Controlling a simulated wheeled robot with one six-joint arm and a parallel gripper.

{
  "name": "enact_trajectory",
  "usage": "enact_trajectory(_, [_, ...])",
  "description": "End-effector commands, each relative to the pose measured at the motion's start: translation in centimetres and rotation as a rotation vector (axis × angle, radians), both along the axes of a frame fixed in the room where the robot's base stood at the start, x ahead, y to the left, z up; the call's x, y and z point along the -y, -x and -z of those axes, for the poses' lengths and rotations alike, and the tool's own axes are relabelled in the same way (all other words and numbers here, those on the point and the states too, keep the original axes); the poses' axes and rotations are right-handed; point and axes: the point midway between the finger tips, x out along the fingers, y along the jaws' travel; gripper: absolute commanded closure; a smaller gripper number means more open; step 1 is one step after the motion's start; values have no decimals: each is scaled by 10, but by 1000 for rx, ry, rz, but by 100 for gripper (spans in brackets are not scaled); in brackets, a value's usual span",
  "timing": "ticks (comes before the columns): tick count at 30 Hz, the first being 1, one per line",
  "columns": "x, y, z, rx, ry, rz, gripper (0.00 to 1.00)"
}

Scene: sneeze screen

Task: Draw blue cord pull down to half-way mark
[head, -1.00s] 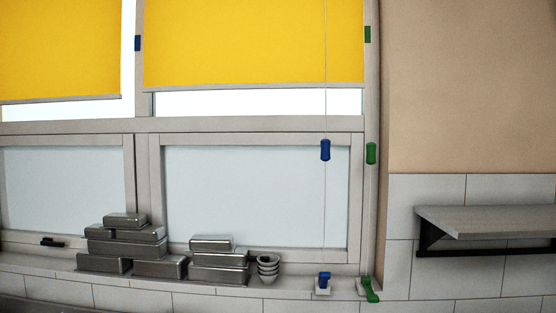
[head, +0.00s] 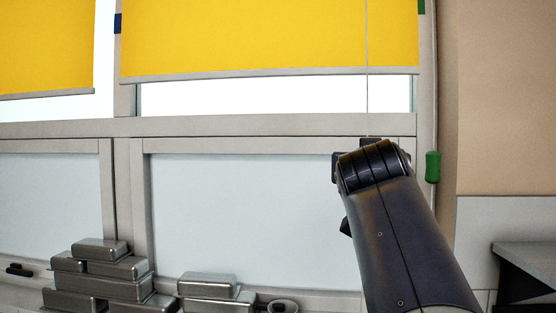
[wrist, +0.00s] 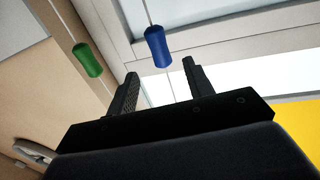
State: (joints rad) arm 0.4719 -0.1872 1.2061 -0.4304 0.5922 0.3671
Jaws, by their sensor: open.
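The blue cord pull (wrist: 158,46) shows in the wrist view, just beyond the fingertips and lined up with the gap between them. My gripper (wrist: 160,70) is open, with no finger visibly touching the pull. In the head view my arm hides the pull; its thin cord (head: 366,70) hangs in front of the yellow blind (head: 265,35) and runs down behind my gripper. A blue tab (head: 117,23) sits on the window frame at the blind's left edge, and a green tab (head: 421,6) at its right. I cannot tell which is the half-way mark.
A green pull (head: 432,167) hangs close by on the right, also in the wrist view (wrist: 88,60). Metal boxes (head: 100,280) and a bowl (head: 283,305) stand on the sill. A shelf (head: 525,258) juts out at lower right.

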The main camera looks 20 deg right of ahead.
Motion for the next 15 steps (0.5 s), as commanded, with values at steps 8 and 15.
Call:
enact_trajectory(8, [35, -40, -2, -5, -3, 1, 51])
enact_trajectory(15, [56, -66, -1, -3, -3, 0, 51])
